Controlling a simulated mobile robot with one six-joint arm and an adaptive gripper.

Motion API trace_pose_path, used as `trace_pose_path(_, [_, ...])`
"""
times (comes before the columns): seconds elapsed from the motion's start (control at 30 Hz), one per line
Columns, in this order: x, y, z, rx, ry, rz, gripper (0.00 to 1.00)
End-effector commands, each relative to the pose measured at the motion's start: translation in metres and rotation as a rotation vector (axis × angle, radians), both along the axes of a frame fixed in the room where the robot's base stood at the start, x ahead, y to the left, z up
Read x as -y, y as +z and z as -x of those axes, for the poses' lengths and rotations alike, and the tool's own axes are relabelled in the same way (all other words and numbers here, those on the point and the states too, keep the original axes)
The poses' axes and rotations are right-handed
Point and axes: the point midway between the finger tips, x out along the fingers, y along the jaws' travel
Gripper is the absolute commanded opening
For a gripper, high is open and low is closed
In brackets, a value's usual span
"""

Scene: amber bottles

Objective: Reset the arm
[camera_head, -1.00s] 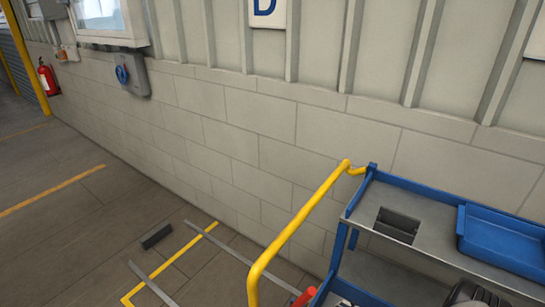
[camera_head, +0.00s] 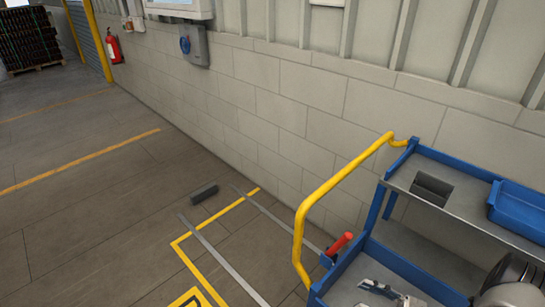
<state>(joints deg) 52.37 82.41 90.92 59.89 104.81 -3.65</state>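No amber bottles show. A blue and grey trolley (camera_head: 404,178) with a yellow handle rail (camera_head: 318,196) stands at the right, close to the wall.
A pale block wall (camera_head: 262,90) runs across the back. A red fire extinguisher (camera_head: 114,48) hangs at far left. A dark block (camera_head: 204,193) lies on the floor by yellow lines. A stacked pallet (camera_head: 30,40) stands at the upper left. The left floor is clear.

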Motion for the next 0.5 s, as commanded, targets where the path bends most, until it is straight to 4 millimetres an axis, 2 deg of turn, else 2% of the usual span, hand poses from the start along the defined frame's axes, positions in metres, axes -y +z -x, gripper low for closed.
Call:
trace_pose_path(0.27, [-0.03,0.064,-0.006,0.055,0.238,0.253,0.41])
trace_pose_path(0.5, [-0.069,0.129,0.01,0.161,0.501,0.582,0.41])
